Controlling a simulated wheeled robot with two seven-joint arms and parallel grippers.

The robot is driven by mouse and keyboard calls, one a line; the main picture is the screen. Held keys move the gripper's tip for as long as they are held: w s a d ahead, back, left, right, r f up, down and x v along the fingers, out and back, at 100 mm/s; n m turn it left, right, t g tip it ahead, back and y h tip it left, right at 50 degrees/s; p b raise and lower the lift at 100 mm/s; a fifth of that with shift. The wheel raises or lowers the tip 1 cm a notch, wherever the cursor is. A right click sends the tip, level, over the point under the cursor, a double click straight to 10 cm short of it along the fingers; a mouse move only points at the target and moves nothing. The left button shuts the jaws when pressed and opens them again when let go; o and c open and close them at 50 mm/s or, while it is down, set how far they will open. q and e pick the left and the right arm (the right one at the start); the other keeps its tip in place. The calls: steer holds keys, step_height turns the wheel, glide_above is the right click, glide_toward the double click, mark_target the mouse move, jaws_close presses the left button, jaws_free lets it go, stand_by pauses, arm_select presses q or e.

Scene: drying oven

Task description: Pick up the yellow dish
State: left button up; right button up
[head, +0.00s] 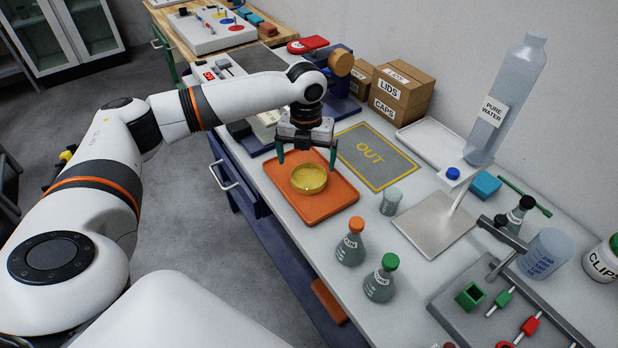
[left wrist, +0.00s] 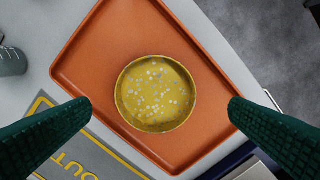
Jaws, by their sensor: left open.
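The yellow dish (head: 309,179) is round and shallow, and lies on the orange tray (head: 333,207). In the left wrist view the yellow dish (left wrist: 155,93) shows pale specks inside it, and the orange tray (left wrist: 90,75) surrounds it. My left gripper (head: 306,163) is above the tray, pointing down, with its green fingers apart and nothing between them. In the left wrist view my left gripper (left wrist: 160,104) has one finger on each side of the dish, both clear of its rim. My right gripper is not in view.
A grey mat marked OUT (head: 385,170) lies beyond the tray. A small beaker (head: 391,201), an orange-capped flask (head: 351,246) and a green-capped flask (head: 381,282) stand to the right. Boxes (head: 398,95) are at the back. A water bottle (head: 508,95) rises at the right.

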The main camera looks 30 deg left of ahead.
mark_target(309, 180)
arm_select(q)
steer(key=f, duration=0.5)
steer(key=shift+w+d+p, duration=0.15)
steer(key=shift+w+p, duration=0.05)
steer(key=shift+p, duration=0.2)
steer(key=shift+c, duration=0.3)
steer(key=c, duration=0.9)
